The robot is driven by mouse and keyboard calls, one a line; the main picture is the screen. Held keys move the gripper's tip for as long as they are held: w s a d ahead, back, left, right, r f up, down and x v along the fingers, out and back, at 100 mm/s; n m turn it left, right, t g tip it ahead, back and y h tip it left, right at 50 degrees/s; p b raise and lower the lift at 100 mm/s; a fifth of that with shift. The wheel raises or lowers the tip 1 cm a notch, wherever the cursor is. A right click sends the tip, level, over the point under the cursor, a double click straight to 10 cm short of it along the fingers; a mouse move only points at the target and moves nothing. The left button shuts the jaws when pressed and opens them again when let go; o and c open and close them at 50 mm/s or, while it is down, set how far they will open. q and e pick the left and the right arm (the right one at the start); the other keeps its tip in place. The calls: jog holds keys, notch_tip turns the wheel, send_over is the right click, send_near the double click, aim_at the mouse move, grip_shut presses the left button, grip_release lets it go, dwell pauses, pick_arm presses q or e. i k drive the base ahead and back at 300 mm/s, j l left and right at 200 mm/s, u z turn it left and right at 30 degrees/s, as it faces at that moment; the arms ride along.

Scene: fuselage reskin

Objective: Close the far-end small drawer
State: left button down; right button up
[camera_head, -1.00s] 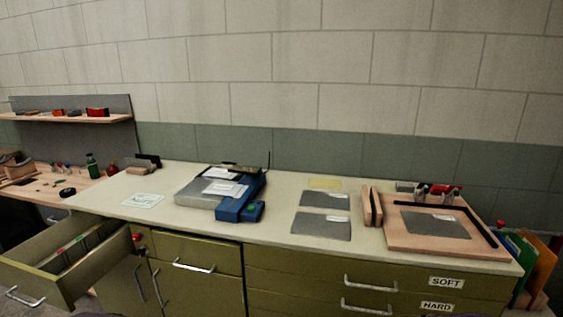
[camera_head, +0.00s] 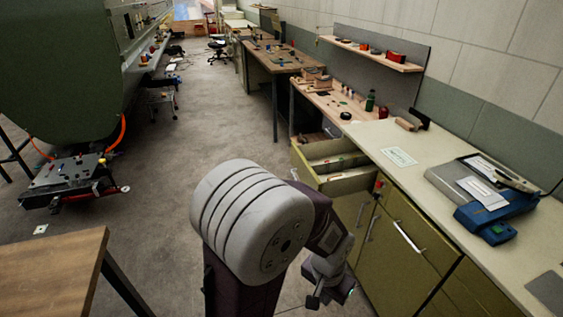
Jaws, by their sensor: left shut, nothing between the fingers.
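The far-end small drawer (camera_head: 347,184) is an olive-green drawer at the far end of the cabinet under the pale worktop. It stands pulled out into the aisle, with folders or papers inside. My left arm rises from the bottom of the view. My left gripper (camera_head: 332,291) is low in front of the cabinet doors, nearer to me than the drawer and apart from it. It is shut and empty. My right gripper is out of view.
The worktop (camera_head: 430,185) carries a blue and grey device (camera_head: 490,205) and a paper sheet (camera_head: 398,157). Wooden workbenches stand beyond the drawer. A wooden table corner (camera_head: 50,270) is at lower left. The floor (camera_head: 190,130) between is mostly clear.

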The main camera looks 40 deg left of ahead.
aim_at(313, 163)
jog(key=u, duration=1.35)
jog(key=i+j+z, duration=0.1)
jog(key=i+z, duration=0.35)
jog(key=i, duration=0.55)
